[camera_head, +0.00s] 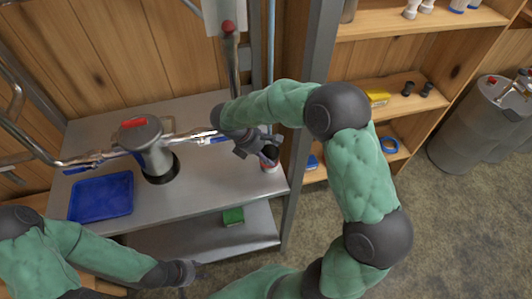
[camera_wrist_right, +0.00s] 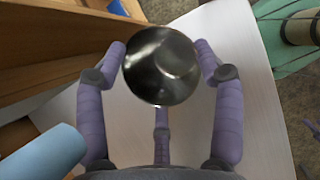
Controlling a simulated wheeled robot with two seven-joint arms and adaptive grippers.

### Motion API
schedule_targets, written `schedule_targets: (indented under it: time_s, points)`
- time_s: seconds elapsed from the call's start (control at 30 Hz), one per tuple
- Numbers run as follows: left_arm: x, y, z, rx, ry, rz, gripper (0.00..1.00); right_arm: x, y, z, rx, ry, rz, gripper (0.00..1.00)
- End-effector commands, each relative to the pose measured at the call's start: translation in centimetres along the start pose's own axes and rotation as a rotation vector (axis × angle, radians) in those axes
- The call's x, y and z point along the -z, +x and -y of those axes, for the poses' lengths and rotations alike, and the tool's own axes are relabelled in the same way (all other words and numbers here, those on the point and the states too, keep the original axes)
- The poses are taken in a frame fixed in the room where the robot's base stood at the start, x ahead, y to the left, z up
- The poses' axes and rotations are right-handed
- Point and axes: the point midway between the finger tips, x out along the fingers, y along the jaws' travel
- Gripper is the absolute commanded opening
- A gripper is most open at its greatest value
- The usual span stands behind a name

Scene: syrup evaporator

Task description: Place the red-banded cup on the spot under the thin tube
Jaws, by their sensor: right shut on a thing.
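The red-banded cup (camera_head: 269,164) is near the right end of the grey metal bench (camera_head: 215,175); a red band shows low on its pale side. In the right wrist view the metallic cup (camera_wrist_right: 160,65) is seen end-on between the fingers. My right gripper (camera_head: 266,150) is shut on it; I cannot tell if it touches the bench. My left gripper (camera_head: 190,271) is low in front of the bench, its jaws unclear. A thin light-blue tube (camera_head: 271,60) runs vertically behind the bench; I cannot tell if it is the task's tube. No marked spot is distinguishable.
A grey post (camera_head: 308,110) stands close right of the cup. A capped grey cylinder (camera_head: 149,150) with metal pipes and a blue tray (camera_head: 101,197) occupy the bench's left. A green box (camera_head: 233,216) sits on the lower shelf. Wooden shelves (camera_head: 405,95) stand right. The bench's front middle is clear.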

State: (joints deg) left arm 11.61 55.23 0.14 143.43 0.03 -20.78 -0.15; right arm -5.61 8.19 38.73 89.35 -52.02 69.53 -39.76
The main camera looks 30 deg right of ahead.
Motion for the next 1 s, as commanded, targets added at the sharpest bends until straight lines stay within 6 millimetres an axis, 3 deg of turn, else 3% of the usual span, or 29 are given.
schedule_targets:
  time_s: [0.33,0.37,0.4,0.43,0.83,1.0]
  points:
    - [0.0,0.0,0.0,0.000,0.000,0.000,0.40,0.1,0.2,0.0,-0.001,0.001,0.000,0.25]
    - [0.0,0.0,0.0,0.000,0.000,0.000,0.40,0.1,0.1,0.0,-0.001,0.002,0.000,0.76]
    - [0.0,0.0,0.0,0.000,0.000,0.000,0.40,0.1,0.1,0.0,-0.001,0.002,0.000,0.88]
    - [0.0,0.0,0.0,0.000,0.000,0.000,0.40,0.1,0.1,0.0,-0.001,0.002,0.000,0.92]
    - [0.0,-0.1,0.0,0.000,0.000,0.000,0.40,0.0,-0.1,-0.1,-0.002,0.002,-0.001,0.92]
    - [0.0,-0.7,-0.3,0.000,0.000,0.000,0.40,-0.1,-2.1,-0.1,-0.003,0.001,-0.001,0.92]
